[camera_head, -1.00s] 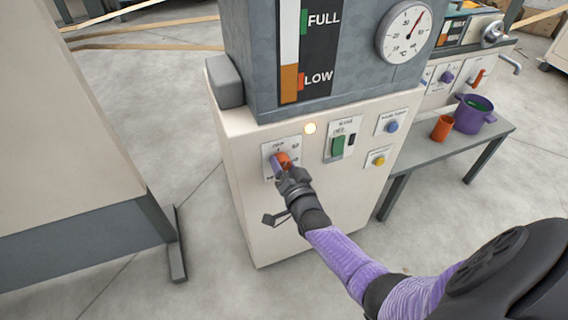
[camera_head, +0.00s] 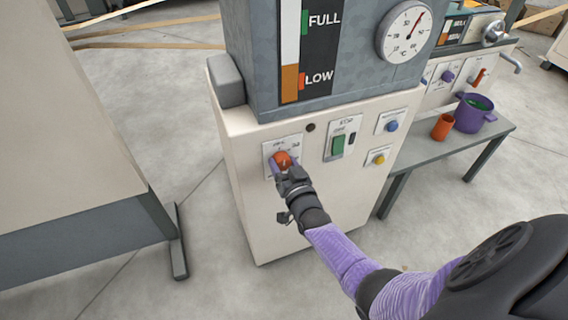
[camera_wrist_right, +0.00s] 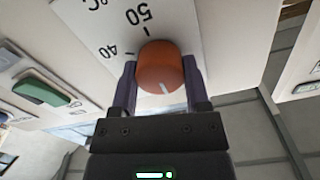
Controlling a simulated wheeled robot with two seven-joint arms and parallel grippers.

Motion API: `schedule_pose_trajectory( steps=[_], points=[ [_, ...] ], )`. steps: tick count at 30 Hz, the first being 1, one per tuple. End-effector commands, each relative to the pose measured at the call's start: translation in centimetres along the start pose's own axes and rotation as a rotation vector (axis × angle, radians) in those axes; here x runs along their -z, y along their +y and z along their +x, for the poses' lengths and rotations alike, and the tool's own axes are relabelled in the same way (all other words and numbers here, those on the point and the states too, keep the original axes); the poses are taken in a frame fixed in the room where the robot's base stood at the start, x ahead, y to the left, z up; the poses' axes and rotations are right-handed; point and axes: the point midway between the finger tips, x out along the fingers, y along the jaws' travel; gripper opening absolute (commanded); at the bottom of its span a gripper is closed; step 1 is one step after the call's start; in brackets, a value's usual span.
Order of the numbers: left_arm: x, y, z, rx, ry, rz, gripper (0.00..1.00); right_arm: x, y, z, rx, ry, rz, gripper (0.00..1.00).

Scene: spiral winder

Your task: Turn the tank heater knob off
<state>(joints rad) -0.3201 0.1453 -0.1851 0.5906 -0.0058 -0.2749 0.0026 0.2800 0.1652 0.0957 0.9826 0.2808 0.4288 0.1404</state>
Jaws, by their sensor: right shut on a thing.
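The tank heater knob (camera_head: 282,159) is orange-red and sits on a white dial plate (camera_head: 269,150) on the front of the cream cabinet. In the right wrist view the knob (camera_wrist_right: 160,66) shows a white pointer line, with 40, 50 and °C printed on the plate around it. My right gripper (camera_head: 281,168) is at the plate with its fingers on either side of the knob. In the right wrist view the gripper (camera_wrist_right: 159,72) is shut on the knob. The indicator lamp (camera_head: 310,127) right of the plate is dark. My left gripper is not in view.
A green switch (camera_head: 338,145), a blue button (camera_head: 391,126) and a yellow button (camera_head: 379,160) sit right of the knob. A thermometer dial (camera_head: 407,32) is above. A grey table (camera_head: 492,143) at right holds an orange cup (camera_head: 442,127) and purple pot (camera_head: 474,115).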

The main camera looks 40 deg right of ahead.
Motion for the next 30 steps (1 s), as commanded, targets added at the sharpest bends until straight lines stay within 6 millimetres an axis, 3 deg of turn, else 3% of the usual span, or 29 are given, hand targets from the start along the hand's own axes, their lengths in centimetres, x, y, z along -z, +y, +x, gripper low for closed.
schedule_pose_trajectory(
  steps=[8, 9, 13, 23, 30],
  points=[
    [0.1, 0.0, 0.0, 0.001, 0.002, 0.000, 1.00, -0.1, 0.0, -0.1, 0.000, -0.004, -0.003, 0.01],
    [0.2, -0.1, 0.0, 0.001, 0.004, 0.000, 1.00, -0.1, 0.0, -0.1, 0.000, -0.003, -0.003, 0.68],
    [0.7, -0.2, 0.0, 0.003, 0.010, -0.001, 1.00, -0.1, 0.0, 0.0, 0.000, -0.002, -0.002, 0.95],
    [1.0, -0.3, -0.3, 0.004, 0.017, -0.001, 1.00, 0.1, 0.0, -0.4, 0.000, -0.002, -0.001, 0.95],
    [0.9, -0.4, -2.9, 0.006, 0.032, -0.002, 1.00, 0.5, -0.1, -5.4, 0.000, -0.002, 0.000, 0.95]
  ],
)
